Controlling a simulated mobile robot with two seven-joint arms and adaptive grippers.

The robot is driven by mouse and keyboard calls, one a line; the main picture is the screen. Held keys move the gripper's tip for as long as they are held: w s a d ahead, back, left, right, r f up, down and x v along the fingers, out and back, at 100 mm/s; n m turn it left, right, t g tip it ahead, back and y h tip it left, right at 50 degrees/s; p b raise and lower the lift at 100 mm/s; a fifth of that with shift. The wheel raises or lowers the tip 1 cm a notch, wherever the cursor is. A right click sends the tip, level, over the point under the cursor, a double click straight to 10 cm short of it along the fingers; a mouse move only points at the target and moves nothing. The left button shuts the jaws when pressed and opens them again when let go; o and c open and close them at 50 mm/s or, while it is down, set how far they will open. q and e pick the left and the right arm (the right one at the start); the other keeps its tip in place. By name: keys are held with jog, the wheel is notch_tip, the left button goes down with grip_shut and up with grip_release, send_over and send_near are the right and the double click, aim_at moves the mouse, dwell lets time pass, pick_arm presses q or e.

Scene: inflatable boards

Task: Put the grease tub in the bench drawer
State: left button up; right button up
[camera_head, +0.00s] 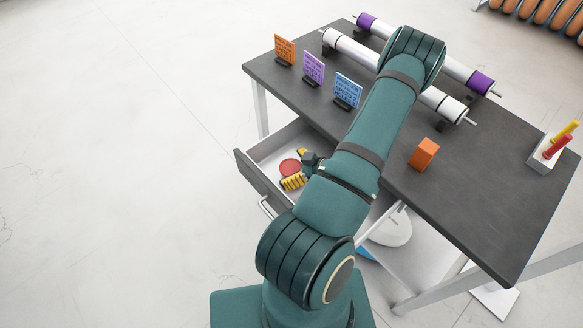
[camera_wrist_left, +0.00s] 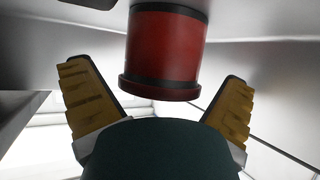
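The grease tub (camera_head: 290,167) shows as a red round top inside the open bench drawer (camera_head: 241,166) in the head view. In the left wrist view the tub (camera_wrist_left: 166,48) is a red cylinder with dark bands at its ends. My left gripper (camera_head: 297,168) is at the drawer, with one yellow finger on each side of the tub. In the left wrist view its fingers (camera_wrist_left: 156,72) are spread wide, with visible gaps to the tub. My forearm hides part of the drawer. My right gripper is not in view.
The dark bench top (camera_head: 470,215) holds an orange block (camera_head: 424,154), two white rollers, and three sign cards (camera_head: 313,67) near its left edge. A holder (camera_head: 548,155) with red and yellow sticks stands at the right. Open floor lies left of the drawer.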

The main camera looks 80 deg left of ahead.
pick_arm(q)
jog(key=shift+r, duration=0.15)
jog(key=shift+w+d+r, duration=0.2)
jog(key=shift+w, duration=0.15)
jog(key=p+v, duration=0.2)
jog(key=v, duration=0.9)
jog(key=shift+a+p, duration=0.1)
jog(key=shift+p, duration=0.2)
